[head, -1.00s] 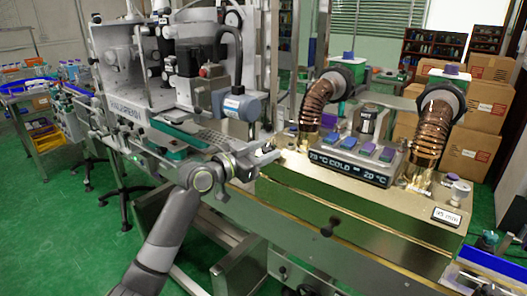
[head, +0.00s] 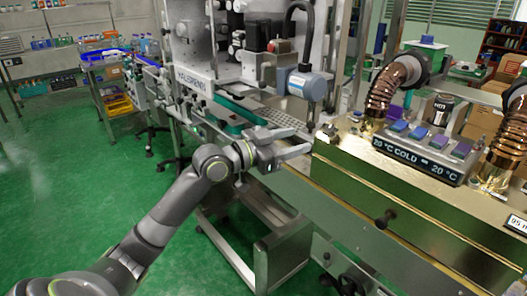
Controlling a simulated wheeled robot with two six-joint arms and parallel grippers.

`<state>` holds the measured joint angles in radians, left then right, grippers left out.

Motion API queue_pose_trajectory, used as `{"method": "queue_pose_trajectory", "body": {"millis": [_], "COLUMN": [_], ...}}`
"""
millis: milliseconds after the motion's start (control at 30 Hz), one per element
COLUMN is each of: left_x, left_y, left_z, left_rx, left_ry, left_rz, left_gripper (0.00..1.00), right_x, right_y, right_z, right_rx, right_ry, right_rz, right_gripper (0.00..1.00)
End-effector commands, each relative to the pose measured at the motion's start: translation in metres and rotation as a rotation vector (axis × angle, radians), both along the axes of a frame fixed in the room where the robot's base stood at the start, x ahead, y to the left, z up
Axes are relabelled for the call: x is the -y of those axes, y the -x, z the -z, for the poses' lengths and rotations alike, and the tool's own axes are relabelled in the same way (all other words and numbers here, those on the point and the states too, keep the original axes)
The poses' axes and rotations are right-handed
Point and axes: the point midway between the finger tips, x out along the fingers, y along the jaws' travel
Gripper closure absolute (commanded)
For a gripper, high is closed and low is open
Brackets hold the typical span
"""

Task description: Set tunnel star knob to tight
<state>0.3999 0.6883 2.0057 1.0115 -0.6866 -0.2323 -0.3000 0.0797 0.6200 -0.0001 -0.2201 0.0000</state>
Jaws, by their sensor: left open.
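A dark knob (head: 385,219) sticks out from the front face of the brass-coloured heat tunnel (head: 440,235). It looks like the star knob, but its lobes and any tight or loose marking are too small to read. My left gripper (head: 303,140) is open and empty. It is up and to the left of the knob, near the tunnel's left end, and appears apart from the knob. My right gripper is not in view.
The labelling machine (head: 195,60) stands behind my left arm. A conveyor (head: 275,118) runs into the tunnel. Green floor (head: 60,190) is open at left.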

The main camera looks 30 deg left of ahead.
Motion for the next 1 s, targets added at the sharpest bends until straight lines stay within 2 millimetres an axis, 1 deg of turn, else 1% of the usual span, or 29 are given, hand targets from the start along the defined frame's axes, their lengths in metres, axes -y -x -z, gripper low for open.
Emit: {"method": "queue_pose_trajectory", "body": {"millis": [100,300,500,700,1000], "left_x": [-0.01,-0.023,-0.034,-0.038,-0.038], "left_y": [0.017,0.039,0.055,0.064,0.065], "left_z": [0.002,0.002,0.001,0.001,0.001], "left_rx": [-0.002,-0.001,-0.001,-0.001,-0.001], "left_ry": [-0.007,-0.006,-0.003,-0.001,0.001], "left_rz": [0.001,0.0,-0.001,0.002,0.002], "left_gripper": [0.49,0.49,0.49,0.49,0.49], "right_x": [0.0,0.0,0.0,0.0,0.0], "right_y": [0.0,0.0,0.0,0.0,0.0], "right_z": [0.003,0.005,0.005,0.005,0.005], "right_rx": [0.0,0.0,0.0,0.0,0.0], "right_ry": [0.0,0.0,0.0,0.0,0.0], "right_rz": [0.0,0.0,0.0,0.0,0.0], "right_gripper": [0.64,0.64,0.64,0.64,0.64]}}
